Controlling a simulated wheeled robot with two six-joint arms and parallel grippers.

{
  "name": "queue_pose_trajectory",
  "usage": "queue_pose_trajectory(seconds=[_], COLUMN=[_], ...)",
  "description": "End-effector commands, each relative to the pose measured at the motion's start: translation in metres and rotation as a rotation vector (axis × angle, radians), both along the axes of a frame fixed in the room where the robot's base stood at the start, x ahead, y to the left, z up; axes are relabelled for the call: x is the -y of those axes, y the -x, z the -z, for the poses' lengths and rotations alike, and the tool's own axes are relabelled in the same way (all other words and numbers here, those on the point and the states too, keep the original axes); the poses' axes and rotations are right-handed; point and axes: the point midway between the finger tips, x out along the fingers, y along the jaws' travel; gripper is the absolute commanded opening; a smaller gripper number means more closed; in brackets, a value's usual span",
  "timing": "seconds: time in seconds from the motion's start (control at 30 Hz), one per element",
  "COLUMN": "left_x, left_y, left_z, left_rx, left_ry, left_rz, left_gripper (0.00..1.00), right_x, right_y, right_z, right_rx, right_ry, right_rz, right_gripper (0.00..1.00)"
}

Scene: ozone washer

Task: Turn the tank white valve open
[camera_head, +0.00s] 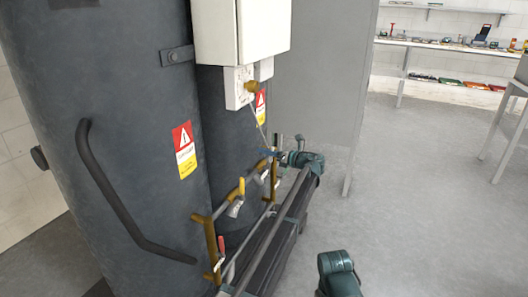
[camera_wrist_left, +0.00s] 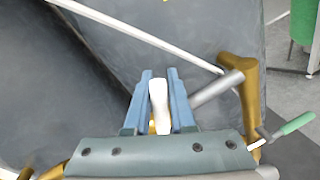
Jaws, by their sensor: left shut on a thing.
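My left gripper (camera_head: 268,154) reaches in beside the right dark tank (camera_head: 225,135), its blue fingertips near the brass pipework. In the left wrist view, the blue fingers (camera_wrist_left: 160,103) are closed around a white valve handle (camera_wrist_left: 158,95), one finger on each side. The held handle is too small to make out clearly in the head view. My right gripper is not seen.
The left tank (camera_head: 120,130) has a curved black handle (camera_head: 115,200). A white box (camera_head: 240,32) sits above the pipes. A red-handled valve (camera_head: 221,243) is lower down. A green lever (camera_wrist_left: 295,125) is beside the brass pipe (camera_wrist_left: 243,90). The grey floor (camera_head: 410,190) at right is clear.

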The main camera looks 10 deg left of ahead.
Motion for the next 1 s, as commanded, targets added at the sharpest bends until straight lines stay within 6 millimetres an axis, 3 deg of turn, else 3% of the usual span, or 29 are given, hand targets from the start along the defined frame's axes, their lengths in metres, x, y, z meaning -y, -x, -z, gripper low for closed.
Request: queue_pose_trajectory(seconds=[0.4, 0.93, 0.97, 1.0], left_x=[0.0032, 0.0033, 0.0033, 0.0033], left_y=[-0.0102, -0.0107, -0.0107, -0.0107], left_z=[0.007, 0.0078, 0.0078, 0.0078], left_rx=[-0.179, -0.203, -0.203, -0.203], left_ry=[-0.033, -0.037, -0.037, -0.038], left_rz=[0.001, 0.001, 0.001, 0.001], left_gripper=[0.0, 0.0, 0.24, 0.31], right_x=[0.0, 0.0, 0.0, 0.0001], right_y=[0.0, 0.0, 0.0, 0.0], right_z=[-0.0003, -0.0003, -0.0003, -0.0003], right_rx=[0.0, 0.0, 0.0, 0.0], right_ry=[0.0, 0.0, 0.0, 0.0], right_rz=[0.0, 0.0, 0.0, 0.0], right_gripper=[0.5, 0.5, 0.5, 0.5])
